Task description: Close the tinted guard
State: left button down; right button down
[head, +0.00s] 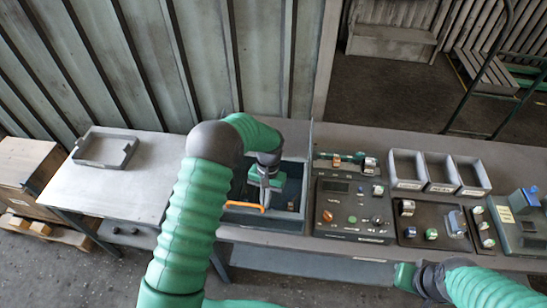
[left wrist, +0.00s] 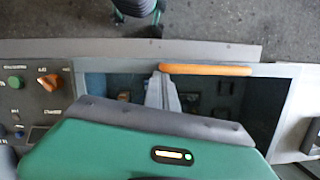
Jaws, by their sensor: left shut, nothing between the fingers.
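The blower housing (head: 292,222) is an open-topped grey box on the bench, left of the control panels. The tinted guard (left wrist: 262,105) appears as a dark see-through pane over the box, with an orange handle (left wrist: 215,70) along its front edge. The handle also shows in the head view (head: 243,206). I cannot tell whether the guard is fully flush. My left gripper (head: 264,207) is shut and empty, pointing down at the handle; its fingertips (left wrist: 163,78) are at one end of the handle, contact unclear. My right gripper (head: 404,277) is at lower right, fingers unclear.
Control panels (head: 350,215) with knobs and buttons stand right of the housing. Three grey bins (head: 440,172) are behind them. A shallow tray (head: 105,150) lies on the left side table, whose top is otherwise clear. A corrugated wall is behind.

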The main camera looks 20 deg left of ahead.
pick_arm(q)
jog(key=shift+s+d+f, duration=0.1)
jog(key=shift+s, duration=0.15)
jog(key=shift+w+f, duration=0.1)
jog(key=shift+f, duration=0.05)
jog(key=shift+r, duration=0.3)
jog(key=w+b+v, duration=0.1)
jog(key=b+v, duration=0.3)
jog(key=v, duration=1.2)
jog(key=s+d+f+t+b, duration=0.1)
jog(key=s+f+t+b, duration=0.1)
jog(key=s+f+b, duration=0.3)
jog(key=s+d+f+t+b, duration=0.2)
jog(key=s+f+b, duration=0.3)
jog(key=s+f, duration=0.6)
jog(key=s+t, duration=0.1)
jog(key=s, duration=0.3)
jog(key=shift+m, duration=0.3)
jog(key=shift+w+d+f, duration=0.1)
jog(key=shift+w, duration=0.05)
